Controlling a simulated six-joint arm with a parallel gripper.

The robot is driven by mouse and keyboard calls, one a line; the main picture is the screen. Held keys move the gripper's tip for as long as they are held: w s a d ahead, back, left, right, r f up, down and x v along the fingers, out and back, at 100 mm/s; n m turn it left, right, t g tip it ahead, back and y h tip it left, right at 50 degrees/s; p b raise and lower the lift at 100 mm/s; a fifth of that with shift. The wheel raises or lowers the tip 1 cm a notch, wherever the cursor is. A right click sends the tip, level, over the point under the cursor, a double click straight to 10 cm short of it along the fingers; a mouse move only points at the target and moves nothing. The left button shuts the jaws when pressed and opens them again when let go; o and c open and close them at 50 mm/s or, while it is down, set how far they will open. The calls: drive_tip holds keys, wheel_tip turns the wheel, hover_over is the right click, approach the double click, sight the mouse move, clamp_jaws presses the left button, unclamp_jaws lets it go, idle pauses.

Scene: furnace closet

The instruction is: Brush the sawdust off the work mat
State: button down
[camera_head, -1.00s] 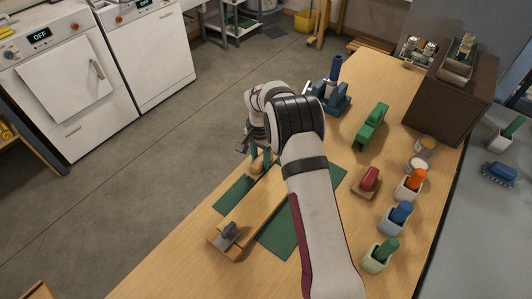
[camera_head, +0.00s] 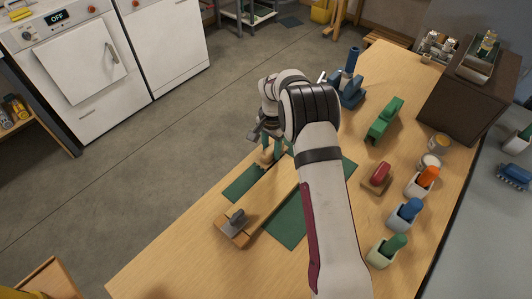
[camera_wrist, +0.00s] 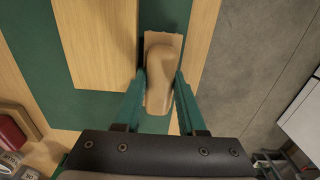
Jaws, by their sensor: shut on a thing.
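The green work mat (camera_head: 286,220) lies on the wooden bench, with a long pale wooden board lying across it. In the wrist view the mat (camera_wrist: 100,103) shows on both sides of the board (camera_wrist: 97,35). My gripper (camera_head: 271,152) is low over the mat's far left part. In the wrist view its green fingers (camera_wrist: 159,80) are shut on the tan wooden handle of a brush (camera_wrist: 163,62). I cannot make out sawdust clearly. My arm hides part of the mat.
A grey clamp-like tool on a wooden block (camera_head: 237,218) stands at the board's near end. A red-handled block (camera_head: 379,175), a green tool (camera_head: 385,120), a blue vise (camera_head: 350,88) and several coloured-handled holders (camera_head: 405,213) stand to the right. The bench's near left is clear.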

drive_tip(key=shift+w+d, duration=2.4)
drive_tip(key=shift+d, duration=0.1)
wheel_tip(320, 180, up, 8)
drive_tip(key=shift+r, duration=0.15)
